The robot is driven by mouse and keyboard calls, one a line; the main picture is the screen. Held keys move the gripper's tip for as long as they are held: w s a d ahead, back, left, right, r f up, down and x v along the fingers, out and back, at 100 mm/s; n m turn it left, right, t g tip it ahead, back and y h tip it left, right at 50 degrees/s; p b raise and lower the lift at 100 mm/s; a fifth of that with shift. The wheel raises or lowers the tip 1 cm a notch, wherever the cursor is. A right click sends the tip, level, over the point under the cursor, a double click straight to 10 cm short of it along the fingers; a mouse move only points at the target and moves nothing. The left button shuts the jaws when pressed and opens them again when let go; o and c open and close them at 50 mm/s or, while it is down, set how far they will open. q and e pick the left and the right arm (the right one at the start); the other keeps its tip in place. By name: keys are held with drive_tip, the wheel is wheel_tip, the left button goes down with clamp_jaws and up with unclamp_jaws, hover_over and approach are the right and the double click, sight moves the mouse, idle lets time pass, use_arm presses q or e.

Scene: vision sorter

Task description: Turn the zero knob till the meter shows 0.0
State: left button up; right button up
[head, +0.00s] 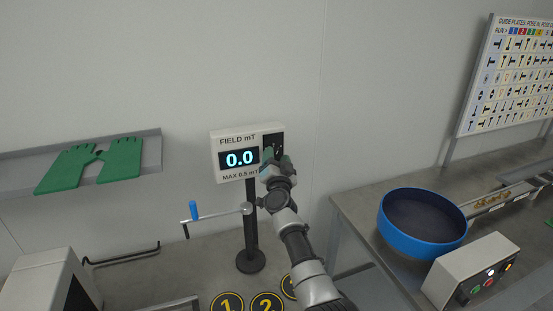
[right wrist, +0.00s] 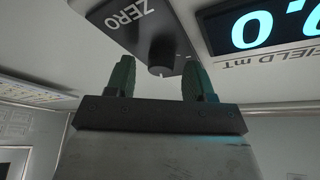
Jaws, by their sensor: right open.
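The field meter (head: 227,174) is a white box on a black post, and its display (head: 239,158) reads 0.0 in the head view. The display also shows in part, upside down, in the right wrist view (right wrist: 265,24). The dark zero knob (right wrist: 161,56) sits on a dark plate marked ZERO (right wrist: 124,24). My right gripper (head: 272,156) is at the right side of the meter's face. In the right wrist view its green fingertips (right wrist: 160,80) stand apart, one on each side below the knob, with visible gaps. My left gripper is not in view.
Green gloves (head: 95,163) lie on a wall shelf at left. A blue bowl (head: 384,222) and a control box (head: 446,273) stand on the right bench.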

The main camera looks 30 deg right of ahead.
drive_tip(key=v, duration=1.1)
drive_tip(key=shift+b, duration=0.45)
